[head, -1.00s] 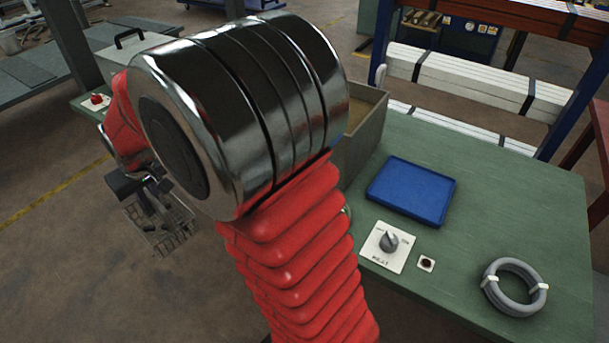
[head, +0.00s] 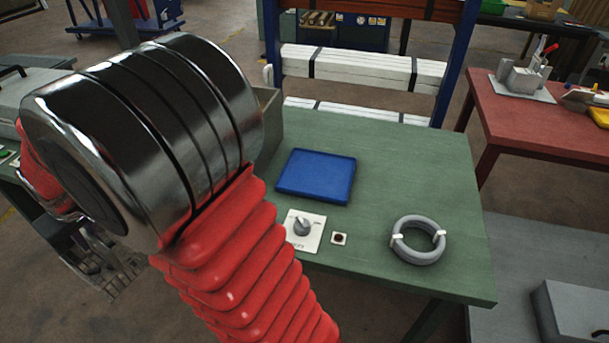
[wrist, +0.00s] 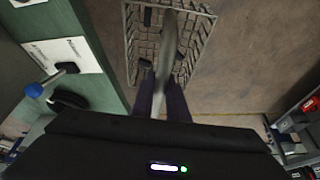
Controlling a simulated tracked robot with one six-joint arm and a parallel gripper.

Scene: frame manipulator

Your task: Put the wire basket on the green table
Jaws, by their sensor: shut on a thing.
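The wire basket (head: 118,272) hangs below my gripper (head: 82,240) at the lower left of the head view, off the floor and left of the green table (head: 405,165). In the wrist view the basket (wrist: 135,45) is at the top middle, and my gripper (wrist: 165,92) is shut on its upright grey handle. The basket looks empty apart from a dark piece at its far side. My arm hides part of the gripper and the table's left end in the head view.
On the green table are a blue tray (head: 316,176), a grey box (head: 268,125), a dial plate (head: 303,231), a small button (head: 339,239) and a hose coil (head: 419,258). A green surface with a blue-knobbed lever (wrist: 45,85) is close left in the wrist view. A red table (head: 535,120) stands right.

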